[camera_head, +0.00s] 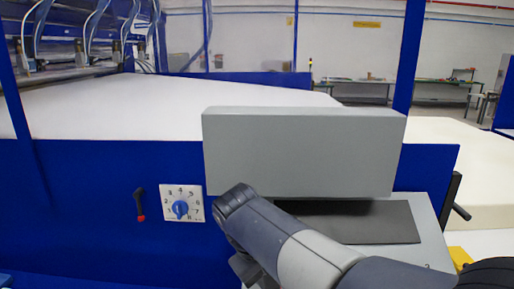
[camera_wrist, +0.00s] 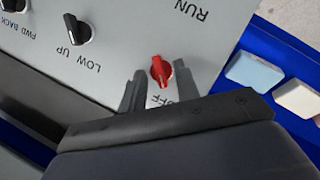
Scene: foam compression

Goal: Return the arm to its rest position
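My arm (camera_head: 300,250) reaches up from the bottom right in the head view, in front of a grey machine box (camera_head: 300,150). My gripper (camera_wrist: 159,72) shows in the wrist view with its two dark fingers apart. A red rotary switch (camera_wrist: 160,70) on a light grey panel (camera_wrist: 120,35) appears between the fingertips. Whether the fingers touch it I cannot tell. The labels RUN and OFF sit near it, upside down. Nothing else shows between the fingers. The head view does not show the fingertips clearly.
Two black knobs (camera_wrist: 76,30) lie left of the red switch. A pale blue button (camera_wrist: 253,72) and a white button (camera_wrist: 299,98) are at right. In the head view, a numbered blue dial (camera_head: 180,208) and a red-tipped lever (camera_head: 140,205) are on the blue panel (camera_head: 90,215).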

